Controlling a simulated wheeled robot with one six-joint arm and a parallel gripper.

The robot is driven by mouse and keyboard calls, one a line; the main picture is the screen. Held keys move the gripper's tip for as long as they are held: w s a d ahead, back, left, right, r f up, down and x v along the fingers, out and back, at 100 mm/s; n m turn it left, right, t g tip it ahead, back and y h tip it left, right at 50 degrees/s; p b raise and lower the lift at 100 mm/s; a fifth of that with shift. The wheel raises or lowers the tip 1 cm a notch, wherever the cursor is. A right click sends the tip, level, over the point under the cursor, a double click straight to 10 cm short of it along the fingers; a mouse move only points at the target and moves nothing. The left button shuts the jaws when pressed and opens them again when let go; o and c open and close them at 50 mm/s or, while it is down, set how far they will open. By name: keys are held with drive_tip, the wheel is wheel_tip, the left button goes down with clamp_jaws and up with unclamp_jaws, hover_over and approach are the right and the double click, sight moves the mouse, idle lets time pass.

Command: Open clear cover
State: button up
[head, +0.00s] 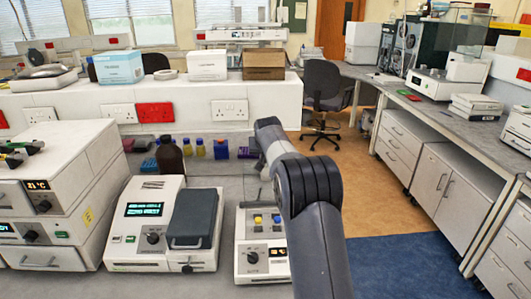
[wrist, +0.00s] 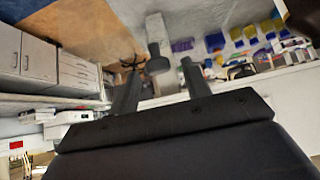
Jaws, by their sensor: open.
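A small white instrument (head: 248,262) with yellow and blue buttons and a dark knob stands on the bench, partly behind my arm. A faint see-through panel, seemingly the clear cover (head: 256,190), rises at its top; its edges are hard to make out. In the head view my arm hides my gripper. In the wrist view my gripper (wrist: 160,62) is open, with two dark fingers apart. A grey post with a wider end (wrist: 158,64) shows between or beyond the fingertips. I cannot tell whether it belongs to the cover, or whether anything is touched.
A white instrument with a dark grey lid (head: 195,217) stands just left. A brown bottle (head: 170,158) and several small coloured bottles (head: 220,148) stand behind. Stacked white units (head: 60,200) fill the far left. The floor (head: 400,215) at the right is clear.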

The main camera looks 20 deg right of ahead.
drive_tip(key=shift+s, duration=0.1)
drive_tip(key=b+v, duration=0.3)
drive_tip(key=v, duration=0.7)
drive_tip(key=shift+s+r+b, duration=0.15)
drive_tip(key=shift+r+b, duration=0.15)
drive_tip(key=shift+r, duration=0.05)
drive_tip(key=shift+f, duration=0.1)
drive_tip(key=p+x, duration=0.3)
drive_tip(key=x, duration=0.8)
drive_tip(key=shift+s+a+p, duration=0.1)
drive_tip(key=shift+a+p, duration=0.05)
drive_tip(key=shift+p, duration=0.25)
drive_tip(key=shift+s, duration=0.1)
